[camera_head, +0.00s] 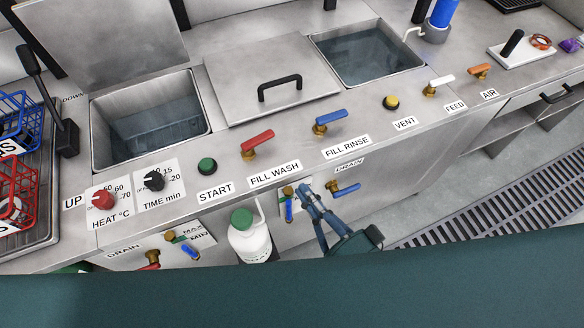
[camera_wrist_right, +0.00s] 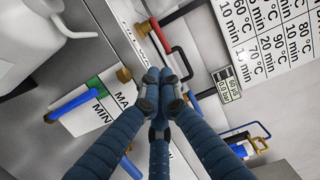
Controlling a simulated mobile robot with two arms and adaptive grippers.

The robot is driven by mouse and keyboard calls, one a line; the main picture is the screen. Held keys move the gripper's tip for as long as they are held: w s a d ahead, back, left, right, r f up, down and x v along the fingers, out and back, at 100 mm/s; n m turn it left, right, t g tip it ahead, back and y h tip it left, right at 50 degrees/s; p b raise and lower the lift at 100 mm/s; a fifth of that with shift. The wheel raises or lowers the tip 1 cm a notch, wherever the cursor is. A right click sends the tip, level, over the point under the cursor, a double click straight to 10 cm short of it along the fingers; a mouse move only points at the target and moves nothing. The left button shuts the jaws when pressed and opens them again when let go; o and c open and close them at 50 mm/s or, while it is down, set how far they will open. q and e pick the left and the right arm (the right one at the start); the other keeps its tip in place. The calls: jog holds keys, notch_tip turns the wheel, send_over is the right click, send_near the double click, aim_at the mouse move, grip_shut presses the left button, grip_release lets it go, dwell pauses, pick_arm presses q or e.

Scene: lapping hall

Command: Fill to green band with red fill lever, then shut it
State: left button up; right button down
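The red fill lever (camera_head: 257,139) stands on a brass valve above the FILL WASH label, beside the left tank (camera_head: 152,132), which holds water. It also shows in the wrist view (camera_wrist_right: 160,36). The wash gauge, with MAX and MIN labels, has a green band (camera_head: 182,238) and blue column (camera_head: 191,252); the exact level is too small to read. My right gripper (camera_head: 305,191) is at the front panel, below the red lever, beside the rinse gauge (camera_head: 288,208). Its fingers (camera_wrist_right: 160,84) are drawn together, with nothing visible between them. My left gripper is not in view.
A blue FILL RINSE lever (camera_head: 330,119) and blue drain lever (camera_head: 346,188) are near my right gripper. A white green-capped bottle (camera_head: 249,238) stands left of it. A lid (camera_head: 270,70) with a black handle lies between the tanks. Baskets (camera_head: 18,185) stand far left.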

aim_at(273, 153)
jog(key=x, duration=1.2)
jog(key=shift+w+a+r+p, duration=0.15)
jog(key=shift+a+p, duration=0.1)
jog(key=shift+p, duration=0.1)
jog(key=shift+w+a, duration=0.2)
jog(key=shift+w, duration=0.2)
jog(key=shift+w+a+r+p, duration=0.15)
jog(key=shift+w+p, duration=0.15)
jog(key=shift+w, duration=0.5)
